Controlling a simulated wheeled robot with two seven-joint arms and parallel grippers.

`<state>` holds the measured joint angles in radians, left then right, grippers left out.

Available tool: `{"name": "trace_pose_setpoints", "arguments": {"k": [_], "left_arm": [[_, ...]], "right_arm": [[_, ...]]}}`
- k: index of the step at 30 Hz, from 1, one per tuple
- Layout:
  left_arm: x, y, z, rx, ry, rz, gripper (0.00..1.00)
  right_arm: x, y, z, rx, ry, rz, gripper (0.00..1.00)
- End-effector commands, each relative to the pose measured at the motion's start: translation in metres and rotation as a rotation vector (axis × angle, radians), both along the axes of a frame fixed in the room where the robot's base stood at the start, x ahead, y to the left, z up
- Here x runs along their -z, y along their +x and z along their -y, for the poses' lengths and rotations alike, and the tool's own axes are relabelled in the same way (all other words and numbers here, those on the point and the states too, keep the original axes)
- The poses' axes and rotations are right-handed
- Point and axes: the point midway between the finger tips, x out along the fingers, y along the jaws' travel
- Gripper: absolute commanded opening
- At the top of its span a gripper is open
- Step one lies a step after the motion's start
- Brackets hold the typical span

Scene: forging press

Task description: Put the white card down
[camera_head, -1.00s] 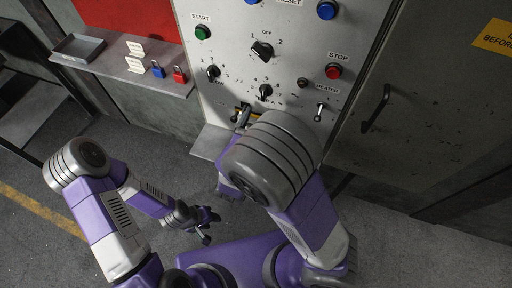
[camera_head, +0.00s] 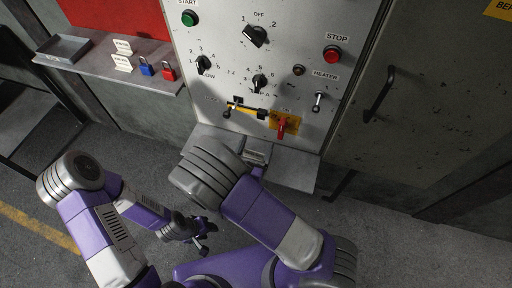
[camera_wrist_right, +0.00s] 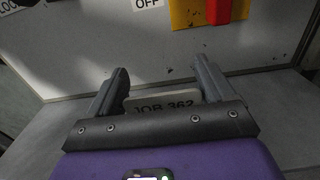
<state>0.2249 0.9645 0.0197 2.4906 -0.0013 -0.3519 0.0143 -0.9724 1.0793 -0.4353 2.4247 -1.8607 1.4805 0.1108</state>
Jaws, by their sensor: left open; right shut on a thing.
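The white card (camera_wrist_right: 163,103), marked JOB 362, stands between the two fingers of my right gripper (camera_wrist_right: 161,78) in the right wrist view. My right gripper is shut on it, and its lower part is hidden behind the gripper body. In the head view my right gripper (camera_head: 257,155) is low in front of the control panel, over the grey ledge (camera_head: 296,174), mostly hidden by my forearm. I cannot tell whether the card touches the ledge. My left gripper (camera_head: 206,238) is open and empty, low over the floor.
The control panel (camera_head: 222,88) rises behind the ledge, with knobs, buttons and a red handle (camera_head: 282,127) on a yellow plate. A side shelf at left holds a grey tray (camera_head: 64,48), two small white cards (camera_head: 122,62), a blue padlock (camera_head: 146,67) and a red padlock (camera_head: 168,71). The ledge's right part is clear.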

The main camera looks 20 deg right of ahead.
Motion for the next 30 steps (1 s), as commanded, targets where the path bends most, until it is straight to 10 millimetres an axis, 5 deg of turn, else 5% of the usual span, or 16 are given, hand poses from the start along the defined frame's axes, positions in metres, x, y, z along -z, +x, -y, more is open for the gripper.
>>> {"name": "trace_pose_setpoints", "arguments": {"k": [9,10,13,23,30], "left_arm": [[0.003,0.000,0.000,0.000,0.000,0.000,0.43],[0.002,0.000,0.000,0.000,0.000,0.000,0.43],[0.002,0.000,0.000,0.000,0.000,0.000,0.43],[-0.003,0.000,0.000,0.000,0.000,0.000,0.43],[-0.007,0.000,0.000,0.000,0.000,0.000,0.43]], "right_arm": [[0.004,0.000,0.000,0.000,0.001,0.001,0.53],[0.003,0.000,0.000,0.000,0.001,0.001,0.87],[0.002,0.000,0.000,0.000,0.001,0.001,1.00],[-0.003,-0.001,-0.002,-0.002,0.001,0.000,1.00],[-0.003,-0.040,-0.029,-0.007,0.001,-0.001,1.00]]}}
